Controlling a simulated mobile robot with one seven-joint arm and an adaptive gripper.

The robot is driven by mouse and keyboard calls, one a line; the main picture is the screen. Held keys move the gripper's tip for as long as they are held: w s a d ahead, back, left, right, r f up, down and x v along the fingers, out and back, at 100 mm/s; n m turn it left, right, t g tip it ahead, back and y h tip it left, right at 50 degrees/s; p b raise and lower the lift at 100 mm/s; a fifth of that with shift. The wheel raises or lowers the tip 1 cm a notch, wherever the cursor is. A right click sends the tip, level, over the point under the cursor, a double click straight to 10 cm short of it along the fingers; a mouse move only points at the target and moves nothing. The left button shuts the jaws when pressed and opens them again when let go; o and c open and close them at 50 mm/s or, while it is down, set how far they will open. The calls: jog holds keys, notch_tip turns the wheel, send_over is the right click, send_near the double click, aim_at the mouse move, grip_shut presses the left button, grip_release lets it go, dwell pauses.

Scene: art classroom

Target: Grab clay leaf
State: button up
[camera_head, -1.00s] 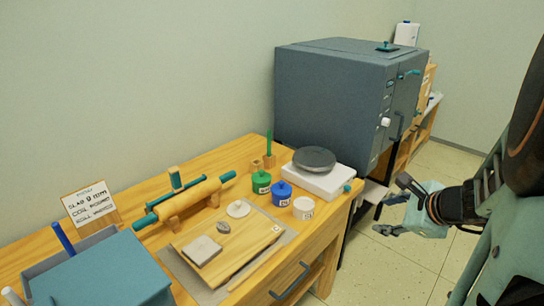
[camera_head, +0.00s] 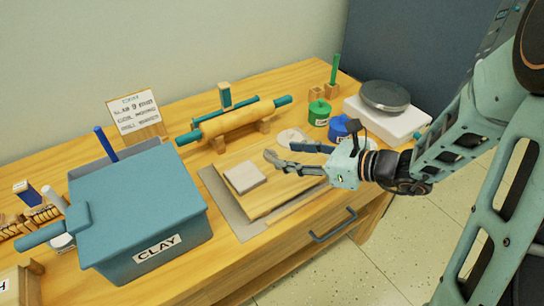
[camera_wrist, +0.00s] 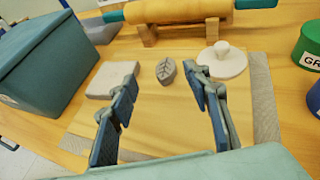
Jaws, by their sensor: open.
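The clay leaf (camera_wrist: 166,70) is small, grey and veined. It lies flat on the wooden board (camera_wrist: 160,122), between a pale square clay slab (camera_wrist: 111,78) and a white knobbed disc (camera_wrist: 222,61). My gripper (camera_wrist: 163,82) is open and empty, its two fingers spread either side of the leaf in the wrist view, with the leaf just beyond the tips. In the head view my gripper (camera_head: 283,156) reaches in low over the board from the right. There the leaf is hard to tell apart from the fingertips.
A blue clay bin (camera_head: 140,215) stands left of the board. A rolling pin (camera_head: 232,120) rests on wooden stands behind it. Green (camera_head: 319,112) and blue (camera_head: 338,127) jars and a scale (camera_head: 385,97) stand to the right. A sign (camera_head: 135,112) stands at the back left.

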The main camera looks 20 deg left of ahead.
aim_at(269, 153)
jog(key=x, duration=0.3)
jog(key=f+b+x, duration=0.1)
jog(key=x, duration=0.1)
jog(key=shift+w+d, duration=0.2)
jog(key=shift+d, duration=0.05)
jog(key=shift+w+a+f, duration=0.1)
jog(key=shift+w+a, duration=0.05)
jog(key=shift+a, duration=0.25)
jog(key=c, duration=1.2)
jog(key=shift+d+r, duration=0.1)
jog(key=shift+r, duration=0.1)
